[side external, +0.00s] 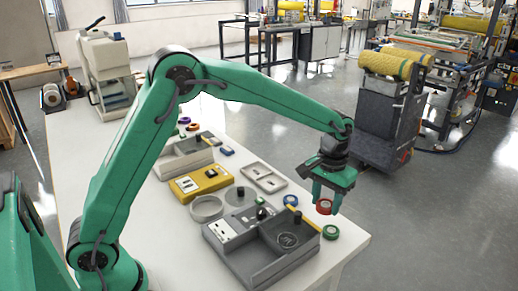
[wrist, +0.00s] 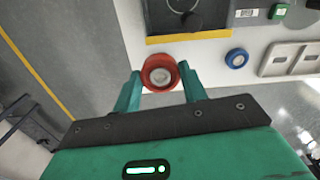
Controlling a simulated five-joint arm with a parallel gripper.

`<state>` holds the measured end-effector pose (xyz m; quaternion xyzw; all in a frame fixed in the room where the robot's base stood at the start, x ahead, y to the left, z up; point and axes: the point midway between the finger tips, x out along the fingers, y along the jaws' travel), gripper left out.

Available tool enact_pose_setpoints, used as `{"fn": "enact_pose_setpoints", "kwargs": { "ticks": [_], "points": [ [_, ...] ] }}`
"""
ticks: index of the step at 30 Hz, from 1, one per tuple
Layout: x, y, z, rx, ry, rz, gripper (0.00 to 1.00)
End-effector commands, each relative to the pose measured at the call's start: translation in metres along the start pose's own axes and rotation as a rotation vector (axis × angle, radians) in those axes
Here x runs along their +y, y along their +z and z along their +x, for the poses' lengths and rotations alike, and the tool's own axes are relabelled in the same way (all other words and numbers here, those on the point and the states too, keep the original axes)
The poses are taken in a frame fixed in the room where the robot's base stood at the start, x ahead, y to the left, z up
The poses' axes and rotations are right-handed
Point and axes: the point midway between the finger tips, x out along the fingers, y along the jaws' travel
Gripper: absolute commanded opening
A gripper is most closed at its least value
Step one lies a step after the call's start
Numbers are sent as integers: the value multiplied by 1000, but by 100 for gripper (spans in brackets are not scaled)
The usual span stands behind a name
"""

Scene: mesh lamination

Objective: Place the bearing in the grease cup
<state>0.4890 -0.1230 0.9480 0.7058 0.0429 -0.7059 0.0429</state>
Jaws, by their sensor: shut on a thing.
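A red ring-shaped piece (side external: 324,207), which looks like the bearing, sits between the fingertips of my gripper (side external: 326,202). In the wrist view, the red ring (wrist: 147,72) has a pale centre, and the two green fingers of my gripper (wrist: 160,81) flank it. My gripper is shut on it and holds it near the table's right edge, right of the dark grey tray. A round, shallow grey cup (side external: 207,208), which may be the grease cup, stands left of the tray on the white table. No label on it can be read.
The dark grey tray (side external: 277,268) has raised walls and a yellow strip. A blue ring (side external: 291,200) and a green ring (side external: 330,232) lie near it. A yellow box (side external: 200,184) and a pale two-compartment tray (side external: 263,177) stand farther back. The white table (side external: 345,248) ends at right.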

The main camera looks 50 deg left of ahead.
Motion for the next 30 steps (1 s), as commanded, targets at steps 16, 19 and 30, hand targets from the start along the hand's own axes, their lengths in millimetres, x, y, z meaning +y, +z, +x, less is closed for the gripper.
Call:
{"fn": "enact_pose_setpoints", "kwargs": {
  "ticks": [16, 19, 30],
  "points": [
    [-27, 10, -49, 1, 1, -10, 18],
    [-42, 16, -51, 1, 0, -15, 18],
    [-122, 66, -56, 2, 0, -44, 18]
  ]
}}
